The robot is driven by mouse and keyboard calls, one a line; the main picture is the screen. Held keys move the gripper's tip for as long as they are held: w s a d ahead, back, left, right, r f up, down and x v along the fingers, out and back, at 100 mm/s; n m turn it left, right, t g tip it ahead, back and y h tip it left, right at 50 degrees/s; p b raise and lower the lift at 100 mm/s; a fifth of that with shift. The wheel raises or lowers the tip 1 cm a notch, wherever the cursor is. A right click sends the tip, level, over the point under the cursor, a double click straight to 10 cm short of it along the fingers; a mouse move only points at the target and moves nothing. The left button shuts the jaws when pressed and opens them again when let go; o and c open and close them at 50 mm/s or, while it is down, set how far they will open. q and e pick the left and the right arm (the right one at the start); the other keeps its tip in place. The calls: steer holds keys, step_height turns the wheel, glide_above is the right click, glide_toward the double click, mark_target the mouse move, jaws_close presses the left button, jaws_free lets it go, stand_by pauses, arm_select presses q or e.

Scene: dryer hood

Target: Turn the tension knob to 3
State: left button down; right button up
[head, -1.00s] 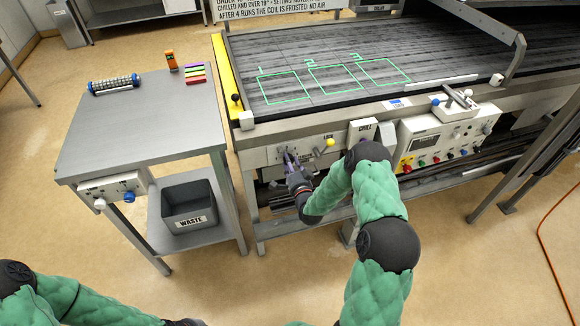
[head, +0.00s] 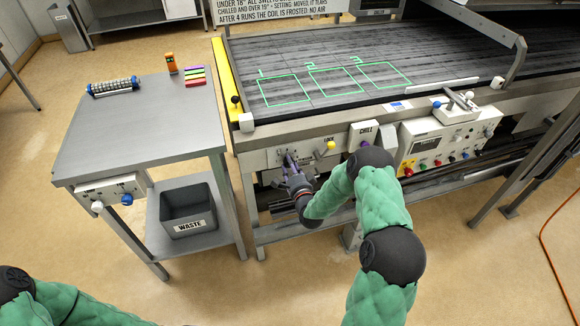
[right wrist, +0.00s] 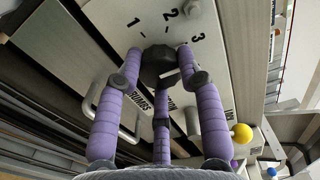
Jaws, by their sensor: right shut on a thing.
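The tension knob (right wrist: 157,62) is dark and faceted, on a pale panel (right wrist: 105,30) with the marks 1, 2 and 3 around it in the right wrist view. My right gripper (right wrist: 160,72) has its purple fingers closed around the knob. The knob's pointer is not clear, so I cannot tell its setting. In the head view my right gripper (head: 290,162) is at the front panel below the belt's left end and mostly hides the knob. My left arm (head: 70,305) shows at the bottom left; its gripper is out of view.
A yellow knob (head: 331,146) and a CHILL box (head: 363,135) are right of my right gripper. A control box (head: 435,145) with coloured buttons is farther right. A metal side table (head: 145,130) stands left, with a WASTE bin (head: 190,215) on its lower shelf.

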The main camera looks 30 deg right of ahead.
steer(key=o, duration=1.1)
steer(key=shift+w+d+r, duration=0.1)
steer(key=shift+d+r, duration=0.3)
steer(key=shift+d, duration=0.15)
steer(key=shift+o, duration=0.2)
steer(key=shift+f, duration=0.2)
steer(key=shift+a+f, duration=0.1)
steer(key=shift+a, duration=0.1)
steer(key=v, duration=1.2)
